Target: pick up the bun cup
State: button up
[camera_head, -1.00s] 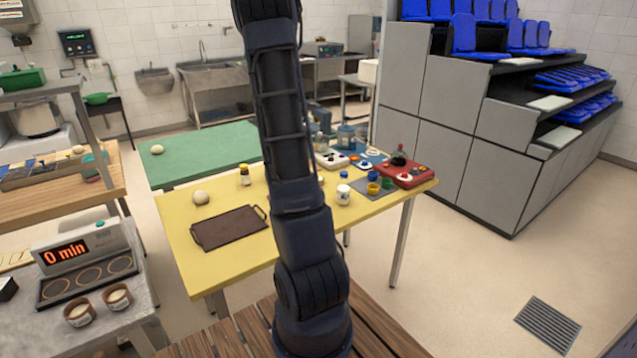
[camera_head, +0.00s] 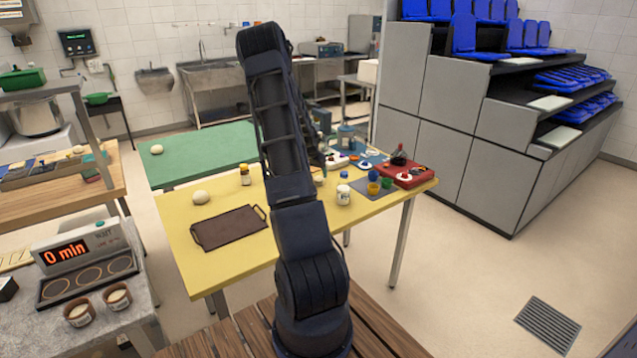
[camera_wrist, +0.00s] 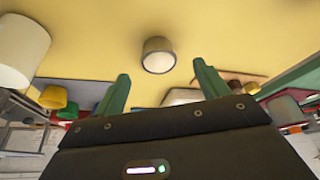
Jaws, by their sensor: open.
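A small brown cup with a pale round face (camera_wrist: 158,55) is on the yellow table in the wrist view, in line with the gap between my fingers and apart from them. I take it for the bun cup; in the head view a small brownish thing (camera_head: 318,179) beside my arm may be the same. My gripper (camera_wrist: 160,70) is open and empty, its two green fingers short of the cup. In the head view my gripper is mostly hidden behind my arm. Two similar brown cups with pale filling, one left (camera_head: 79,314) and one right (camera_head: 117,298), stand on the grey counter.
A white jar (camera_head: 343,194) stands close to the cup and looms large in the wrist view (camera_wrist: 22,50). A yellow cup (camera_head: 373,189), green cup (camera_head: 386,182) and red box (camera_head: 410,177) are further right. A brown tray (camera_head: 228,228) and dough ball (camera_head: 200,197) lie left.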

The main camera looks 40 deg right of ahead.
aim_at(318, 178)
jog(key=shift+x, duration=2.8)
jog(key=shift+s, duration=0.1)
jog(key=c, duration=1.1)
jog(key=shift+o, duration=0.2)
